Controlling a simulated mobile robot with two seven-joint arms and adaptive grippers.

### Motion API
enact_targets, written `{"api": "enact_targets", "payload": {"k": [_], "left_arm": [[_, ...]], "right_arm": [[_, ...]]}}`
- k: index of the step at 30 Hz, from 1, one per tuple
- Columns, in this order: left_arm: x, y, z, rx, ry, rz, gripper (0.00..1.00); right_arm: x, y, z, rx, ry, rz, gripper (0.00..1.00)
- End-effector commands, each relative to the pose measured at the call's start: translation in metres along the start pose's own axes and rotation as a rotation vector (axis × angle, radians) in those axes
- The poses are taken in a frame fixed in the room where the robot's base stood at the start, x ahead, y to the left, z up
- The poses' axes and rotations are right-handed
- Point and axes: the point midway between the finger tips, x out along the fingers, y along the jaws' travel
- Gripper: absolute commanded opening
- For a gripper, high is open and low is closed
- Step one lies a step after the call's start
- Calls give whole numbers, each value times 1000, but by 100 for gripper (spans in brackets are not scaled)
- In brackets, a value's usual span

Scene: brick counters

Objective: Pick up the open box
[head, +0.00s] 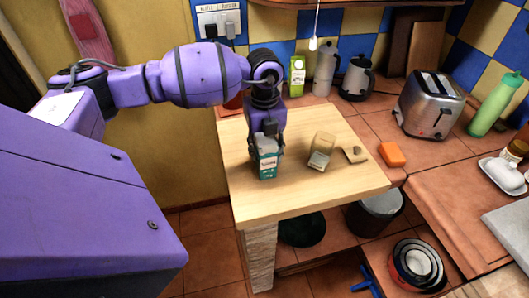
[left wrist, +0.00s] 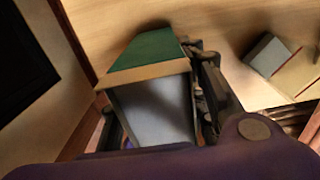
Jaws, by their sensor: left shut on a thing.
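The open box (head: 268,167) is teal and white and stands at the left part of the wooden table top. My left gripper (head: 267,143) comes down over it and is shut on it, with a finger on either side. In the left wrist view the open box (left wrist: 152,108) shows a green side, a tan rim and a pale grey inside, between the fingers of my left gripper (left wrist: 160,115). I cannot tell whether its bottom touches the table. My right gripper is not in view.
The wooden table (head: 250,200) also bears a beige carton (head: 321,151) and a small tan piece (head: 354,155) to the right. An orange block (head: 392,154) and a toaster (head: 429,104) are on the tiled counter. The table's front is clear.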

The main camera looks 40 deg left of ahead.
Motion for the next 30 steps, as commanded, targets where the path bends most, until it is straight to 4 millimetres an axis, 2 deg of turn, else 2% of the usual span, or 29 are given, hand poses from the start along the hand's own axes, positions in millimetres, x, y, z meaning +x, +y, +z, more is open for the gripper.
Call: {"api": "enact_targets", "payload": {"k": [8, 11, 16, 20, 25, 30], "left_arm": [[-4, -1, 0, 0, -1, -2, 0], [-11, -1, 1, 0, -1, -2, 0], [-33, -1, 1, 1, -3, -3, 0], [-55, -1, -19, 5, -3, -3, 0], [-95, -1, -52, 7, -4, -4, 0], [-110, -1, -96, 7, -2, -2, 0]], "right_arm": [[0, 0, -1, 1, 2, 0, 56], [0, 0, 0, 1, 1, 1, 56], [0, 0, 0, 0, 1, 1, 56], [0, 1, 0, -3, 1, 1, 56], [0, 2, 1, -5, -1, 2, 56], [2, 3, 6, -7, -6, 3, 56]]}}
